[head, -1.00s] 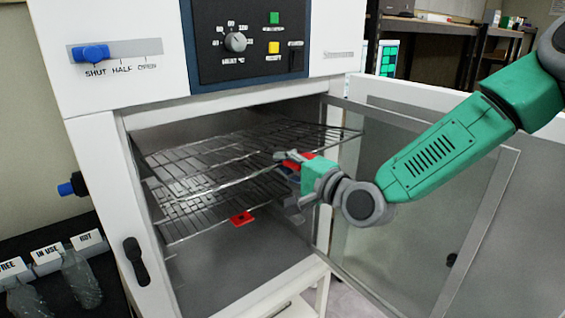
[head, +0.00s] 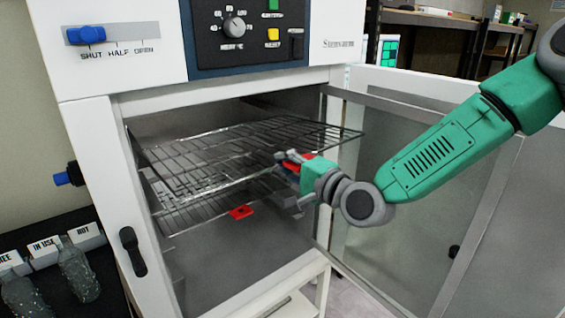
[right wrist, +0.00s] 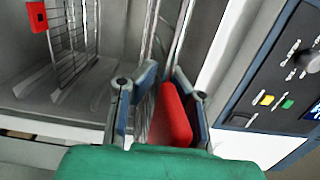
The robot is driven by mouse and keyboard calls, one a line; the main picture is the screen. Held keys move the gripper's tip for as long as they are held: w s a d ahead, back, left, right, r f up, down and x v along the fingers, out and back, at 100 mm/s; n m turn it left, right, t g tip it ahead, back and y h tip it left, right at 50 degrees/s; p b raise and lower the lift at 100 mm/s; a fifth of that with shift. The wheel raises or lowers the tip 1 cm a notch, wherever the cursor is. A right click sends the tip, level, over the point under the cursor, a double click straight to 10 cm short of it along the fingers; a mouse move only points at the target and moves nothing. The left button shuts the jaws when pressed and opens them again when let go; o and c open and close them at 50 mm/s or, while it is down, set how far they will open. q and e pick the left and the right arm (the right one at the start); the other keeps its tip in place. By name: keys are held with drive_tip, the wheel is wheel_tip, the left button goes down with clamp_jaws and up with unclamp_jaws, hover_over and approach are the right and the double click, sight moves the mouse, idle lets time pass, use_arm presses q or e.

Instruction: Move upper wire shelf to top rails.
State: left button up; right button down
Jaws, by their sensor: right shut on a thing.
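In the right wrist view the red tab (right wrist: 174,115) sits between the fingers (right wrist: 165,82). The lower wire shelf (head: 185,216) is below, with its own red tab (head: 240,212) at the front. The side rails are hard to make out. My left gripper is not in view.
The glass door (head: 400,190) stands open at the right, behind my right arm. The control panel (head: 245,35) is above the chamber. A rack with labels and bottles (head: 78,268) stands at the lower left. The chamber floor is clear.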

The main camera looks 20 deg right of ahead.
sight(252, 147)
drive_tip(key=shift+w+d+b+x, duration=0.15)
drive_tip(key=shift+b+x, duration=0.55)
drive_tip(key=shift+x, duration=1.3)
drive_tip(key=shift+d+b+x, duration=0.15)
drive_tip(key=shift+b+x, duration=0.55)
drive_tip(key=shift+x, duration=1.3)
drive_tip(key=shift+w+d+b+x, duration=0.15)
drive_tip(key=shift+b+x, duration=0.55)
drive_tip(key=shift+x, duration=1.35)
drive_tip(key=shift+s+r, duration=0.1)
drive_tip(key=shift+w+d+b+x, duration=0.15)
drive_tip(key=shift+b+x, duration=0.8)
drive_tip(key=shift+x, duration=1)
drive_tip(key=shift+d+b+x, duration=0.15)
drive_tip(key=shift+b+x, duration=0.75)
drive_tip(key=shift+x, duration=1.05)
drive_tip(key=shift+w+d+b+x, duration=0.15)
drive_tip(key=shift+b+x, duration=0.8)
drive_tip(key=shift+x, duration=0.95)
drive_tip(key=shift+w+a, duration=0.1)
drive_tip(key=shift+w, duration=0.05)
drive_tip(key=shift+w+r, duration=0.1)
